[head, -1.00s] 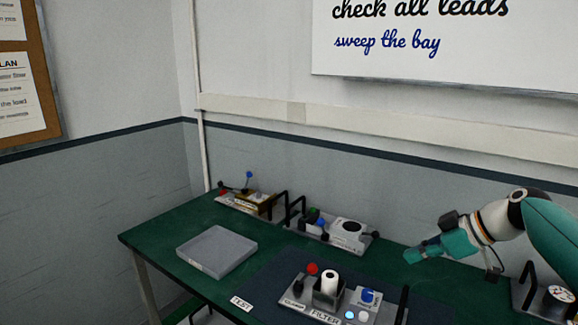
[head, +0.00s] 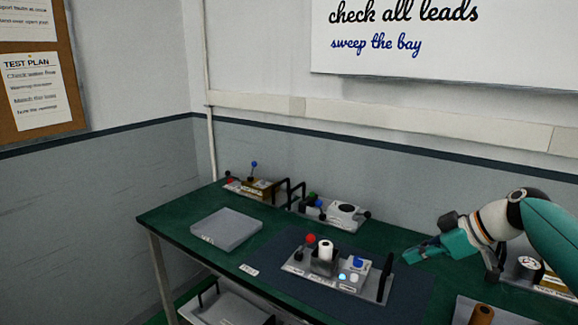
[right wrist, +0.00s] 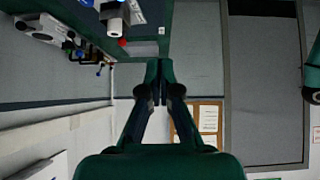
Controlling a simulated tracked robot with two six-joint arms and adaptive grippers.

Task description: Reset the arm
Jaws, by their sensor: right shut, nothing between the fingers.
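My right gripper (head: 424,252) reaches in from the right in the head view, above the right part of the green bench (head: 160,218). In the right wrist view its two fingers (right wrist: 159,75) meet at the tips, with nothing between them. My left gripper is not in view. The filter unit (head: 340,272), with a red knob, a white cylinder and a blue knob, stands on the dark mat to the left of my right gripper, apart from it.
A grey tray (head: 226,230) lies on the left of the bench. Two units with levers, a left one (head: 250,188) and a right one (head: 338,214), stand along the back. A gauge unit (head: 530,268) and a brown cylinder (head: 481,314) are at the right. A shelf unit (head: 225,308) sits below.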

